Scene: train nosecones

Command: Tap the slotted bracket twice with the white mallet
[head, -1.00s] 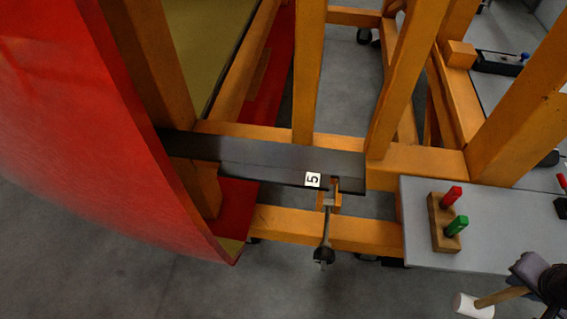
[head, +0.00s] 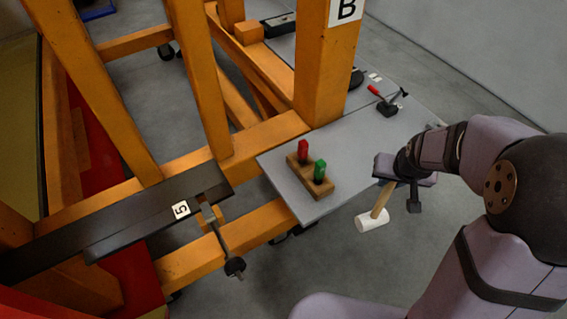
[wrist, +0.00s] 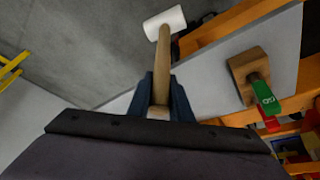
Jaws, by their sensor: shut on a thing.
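My gripper (head: 386,184) is shut on the wooden handle of the white mallet (head: 372,220). The mallet's white head hangs down to the left of the gripper, off the front edge of the grey table. In the wrist view, the handle runs up from between the dark fingers (wrist: 161,92) to the mallet's white head (wrist: 165,22). A dark bar (head: 135,219) with a white "5" label lies along the orange frame, with a clamp (head: 222,241) at its end. I cannot tell which part is the slotted bracket. The mallet is well apart from the bar and clamp.
The grey table (head: 275,168) holds a wooden block (head: 309,178) with red and green pegs. A red-handled tool (head: 383,103) lies farther back. Orange posts (head: 323,75) rise beside the table. Open floor lies in front.

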